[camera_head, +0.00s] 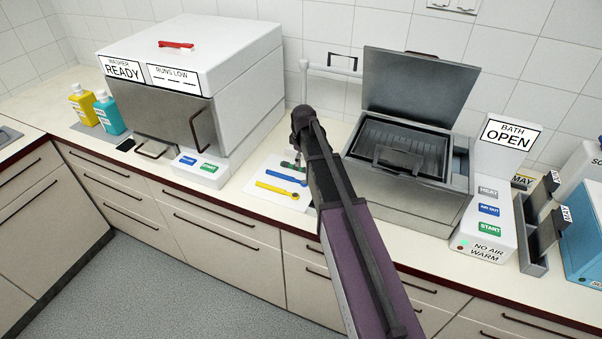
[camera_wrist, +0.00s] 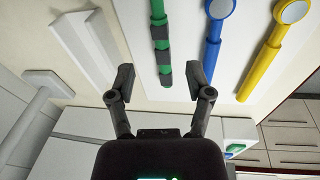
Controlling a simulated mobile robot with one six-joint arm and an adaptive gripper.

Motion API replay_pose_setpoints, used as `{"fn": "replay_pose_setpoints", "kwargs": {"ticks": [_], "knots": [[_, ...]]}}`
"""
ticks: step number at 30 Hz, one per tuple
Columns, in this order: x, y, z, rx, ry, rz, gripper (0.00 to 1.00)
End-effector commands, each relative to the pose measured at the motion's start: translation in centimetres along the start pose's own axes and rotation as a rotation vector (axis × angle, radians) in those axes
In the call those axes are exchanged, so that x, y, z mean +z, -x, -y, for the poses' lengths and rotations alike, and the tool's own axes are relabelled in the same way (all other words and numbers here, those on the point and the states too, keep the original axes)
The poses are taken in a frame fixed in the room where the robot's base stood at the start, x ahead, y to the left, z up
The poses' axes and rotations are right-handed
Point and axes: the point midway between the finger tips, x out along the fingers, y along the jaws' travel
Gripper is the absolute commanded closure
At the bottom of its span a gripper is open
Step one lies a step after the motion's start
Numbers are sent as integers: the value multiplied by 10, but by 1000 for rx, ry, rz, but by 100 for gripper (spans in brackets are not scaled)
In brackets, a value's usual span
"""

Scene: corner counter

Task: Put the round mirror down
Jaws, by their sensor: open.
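My gripper (camera_wrist: 166,88) is open over a white sheet on the counter. A green handle with dark bands (camera_wrist: 158,18) lies in front of the space between its fingertips; the fingers are not closed on it, and its far end is out of view. To its right lie a blue tool with a round grey disc end (camera_wrist: 219,9) and a yellow tool with a round disc end (camera_wrist: 292,11). In the head view the blue tool (camera_head: 282,176) and yellow tool (camera_head: 277,189) lie on the white sheet (camera_head: 257,199). I cannot tell which is the round mirror.
The washer (camera_head: 205,65) stands left of the sheet, with bottles (camera_head: 112,115) beyond it. The bath (camera_head: 400,190), lid up, stands close on the right. A pale post with an arm (camera_head: 304,80) rises behind. A white angled holder (camera_wrist: 80,45) lies left of the green handle.

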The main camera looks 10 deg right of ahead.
Motion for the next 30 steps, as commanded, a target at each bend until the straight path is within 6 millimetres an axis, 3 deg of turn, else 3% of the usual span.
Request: {"fn": "replay_pose_setpoints", "kwargs": {"ticks": [14, 30], "knots": [[0, -3, 0, 0, 0, 0, 34], [-3, -40, 2, 0, 0, 0, 34]]}}
